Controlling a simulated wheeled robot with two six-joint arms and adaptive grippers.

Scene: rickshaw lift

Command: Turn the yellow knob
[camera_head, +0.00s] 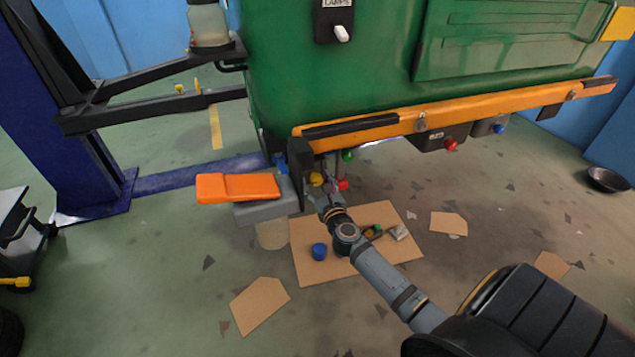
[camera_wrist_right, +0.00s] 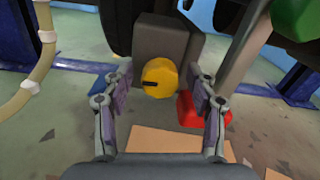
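The yellow knob (camera_head: 316,179) is under the orange bumper of the green vehicle. In the right wrist view the yellow knob (camera_wrist_right: 159,78) is round with a dark slot, on the front of a grey block (camera_wrist_right: 165,45). My right gripper (camera_head: 325,192) is just below and in front of the knob in the head view. In the right wrist view its two fingers (camera_wrist_right: 164,88) are spread, one on each side of the knob, with gaps visible. It holds nothing. My left gripper does not show in the head view.
A red part (camera_wrist_right: 190,110) sits right of the knob, close to the right finger. A green knob (camera_head: 348,155) hangs nearby. An orange step (camera_head: 238,187) on a grey block is to the left. Cardboard (camera_head: 310,265) with a blue cap (camera_head: 319,251) lies below.

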